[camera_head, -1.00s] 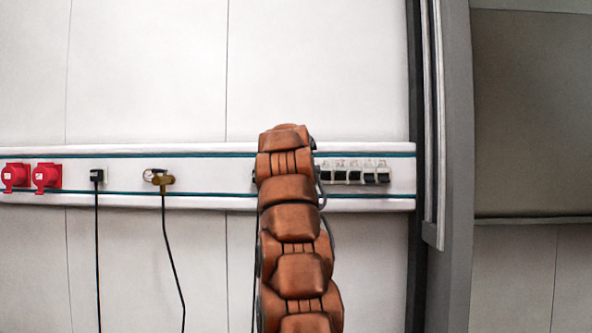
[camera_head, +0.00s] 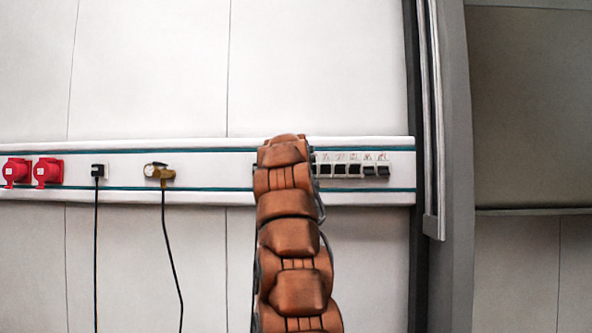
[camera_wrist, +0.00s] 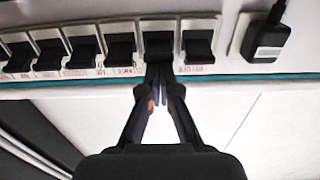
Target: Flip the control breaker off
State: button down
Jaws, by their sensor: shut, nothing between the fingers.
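A row of black-toggled breakers (camera_head: 340,169) sits on the white wall rail, to the right of my arm. In the wrist view the row is upside down, and a breaker (camera_wrist: 158,45) second from the right lies straight ahead of my gripper (camera_wrist: 160,85). The fingers are shut together and empty, their tips at that breaker's label-side edge. I cannot tell whether they touch its toggle. The small labels are too blurred to read, so I cannot tell which is the control breaker. In the head view my arm hides my gripper and part of the row.
A black plug (camera_wrist: 265,40) sits beside the row in the wrist view. Further left on the rail (camera_head: 215,170) are red sockets (camera_head: 47,171), a black plug (camera_head: 98,171) and a brass-coloured plug (camera_head: 160,174) with hanging cables. A grey frame post (camera_head: 452,120) stands right of the rail.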

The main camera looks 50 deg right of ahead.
jog(key=shift+s+a+f+t+h+b, duration=0.15)
jog(key=shift+f+t+h+b, duration=0.8)
jog(key=shift+b, duration=2.4)
jog(key=t+h+b, duration=0.1)
jog(key=h+b, duration=0.1)
jog(key=b, duration=0.1)
jog(key=shift+a+f, duration=0.1)
jog(key=shift+b, duration=0.3)
jog(key=f+b+v, duration=0.1)
jog(key=b+v, duration=0.8)
jog(key=v, duration=0.1)
jog(key=shift+d, duration=0.2)
